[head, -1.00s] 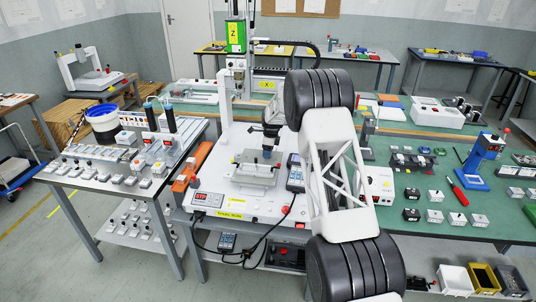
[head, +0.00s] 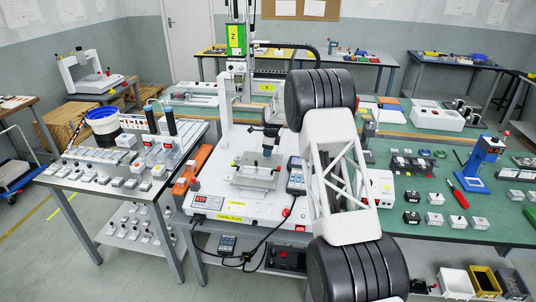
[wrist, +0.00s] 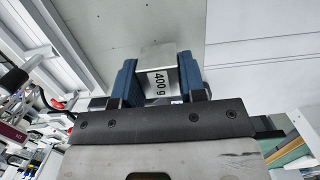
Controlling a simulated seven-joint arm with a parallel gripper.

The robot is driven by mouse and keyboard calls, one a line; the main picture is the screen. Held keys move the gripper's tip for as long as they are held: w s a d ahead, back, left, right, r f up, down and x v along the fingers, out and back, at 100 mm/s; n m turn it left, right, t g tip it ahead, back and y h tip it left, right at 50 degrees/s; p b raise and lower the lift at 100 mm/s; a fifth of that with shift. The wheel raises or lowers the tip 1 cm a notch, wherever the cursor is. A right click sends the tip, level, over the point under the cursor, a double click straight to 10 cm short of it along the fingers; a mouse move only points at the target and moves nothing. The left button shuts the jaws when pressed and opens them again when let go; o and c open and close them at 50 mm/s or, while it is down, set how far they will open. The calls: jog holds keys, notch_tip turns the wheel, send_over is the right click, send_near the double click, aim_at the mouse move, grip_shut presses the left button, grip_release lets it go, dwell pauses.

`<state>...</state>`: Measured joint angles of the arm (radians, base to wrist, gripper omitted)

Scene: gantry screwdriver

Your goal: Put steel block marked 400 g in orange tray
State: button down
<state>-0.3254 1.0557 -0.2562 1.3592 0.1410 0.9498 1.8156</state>
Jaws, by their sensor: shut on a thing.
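The steel block marked 400 g (wrist: 157,58) is held between the two blue fingers of my gripper (wrist: 158,78) in the wrist view, with its label facing the camera. In the head view my gripper (head: 267,151) hangs over the grey metal fixture plate (head: 256,179) on the white gantry machine. The block is too small to make out there. A long orange piece (head: 196,168) lies along the left side of the machine; I cannot tell for certain that it is the orange tray.
A handheld pendant (head: 296,175) stands close to the right of my gripper. The gantry column (head: 236,62) rises behind it. A side table (head: 120,170) at left is crowded with small blocks. A green bench (head: 430,190) with blocks and tools lies at right.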

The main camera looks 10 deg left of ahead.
jog(key=shift+r, duration=4.25)
jog(key=shift+a, duration=0.1)
jog(key=s+a+f+m, duration=0.1)
jog(key=s+a+m, duration=0.5)
jog(key=a, duration=0.6)
jog(key=s+a+f+m+t+h, duration=0.1)
jog(key=s+a+m, duration=0.5)
jog(key=a, duration=0.6)
jog(key=s+a+f+m, duration=0.1)
jog(key=s+a+m, duration=0.4)
jog(key=a, duration=0.6)
jog(key=shift+s+a+f+m, duration=0.3)
jog(key=shift+s+a+m, duration=0.1)
jog(key=shift+m, duration=0.1)
